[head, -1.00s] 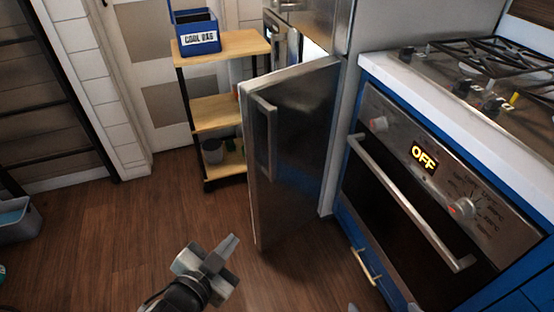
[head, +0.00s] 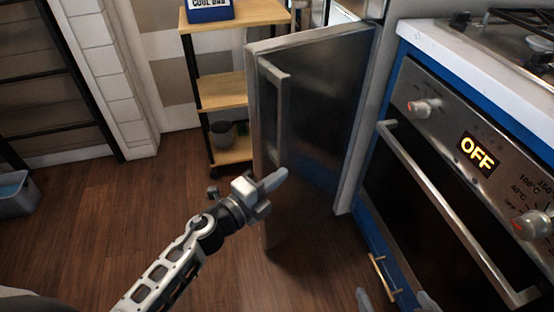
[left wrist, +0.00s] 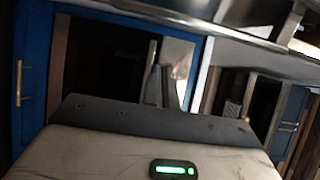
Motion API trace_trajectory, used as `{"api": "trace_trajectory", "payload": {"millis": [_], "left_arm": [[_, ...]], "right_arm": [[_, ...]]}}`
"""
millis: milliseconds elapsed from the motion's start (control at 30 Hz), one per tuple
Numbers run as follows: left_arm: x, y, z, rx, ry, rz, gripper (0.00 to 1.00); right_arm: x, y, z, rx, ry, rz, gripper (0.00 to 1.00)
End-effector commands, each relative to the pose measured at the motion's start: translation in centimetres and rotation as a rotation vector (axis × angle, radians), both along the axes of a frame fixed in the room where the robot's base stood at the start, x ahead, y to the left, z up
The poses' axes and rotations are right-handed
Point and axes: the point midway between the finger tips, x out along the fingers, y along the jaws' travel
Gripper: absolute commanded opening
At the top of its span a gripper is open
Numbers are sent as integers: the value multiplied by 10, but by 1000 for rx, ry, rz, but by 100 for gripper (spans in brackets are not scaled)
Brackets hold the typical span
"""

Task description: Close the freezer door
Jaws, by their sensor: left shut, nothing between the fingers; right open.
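The freezer door (head: 322,110) stands open, a dark steel panel with its hinge side at the right, beside the oven. Its outer face with a long vertical handle (head: 275,118) faces me. The compartment behind it is mostly hidden. My left gripper (head: 276,181) is shut and empty, in front of the door's lower left part, just below the handle. I cannot tell whether it touches the door. Its fingers also show in the left wrist view (left wrist: 160,84). My right gripper (head: 396,300) is open at the bottom edge, with only its fingertips in view.
The oven (head: 440,170) with its bar handle and a blue drawer (head: 385,262) stand close on the right. A wooden shelf cart (head: 222,92) with a blue cool bag (head: 209,12) stands behind the door. The wooden floor at left is clear up to a grey bin (head: 14,196).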

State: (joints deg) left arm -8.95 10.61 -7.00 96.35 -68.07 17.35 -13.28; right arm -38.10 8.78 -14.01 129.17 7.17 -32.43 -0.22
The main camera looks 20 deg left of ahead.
Motion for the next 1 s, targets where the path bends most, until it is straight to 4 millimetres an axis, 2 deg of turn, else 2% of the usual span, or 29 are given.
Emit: {"api": "trace_trajectory", "payload": {"millis": [33, 133, 300, 500, 1000], "left_arm": [[12, -5, 1, -2, -4, 0, 0], [29, -14, 1, -1, -2, 0, 0], [44, 8, -1, 1, 0, 1, 0], [52, 18, 0, 0, 0, 1, 0], [54, 24, -2, 0, 0, -13, 0]], "right_arm": [[0, 0, 0, 0, 0, 0, 99], [0, 0, -2, 0, 3, 1, 99], [1, 1, -9, 1, 11, 5, 99], [1, 2, -12, 4, 19, 8, 99], [0, 3, -20, 4, 30, 11, 99]]}}
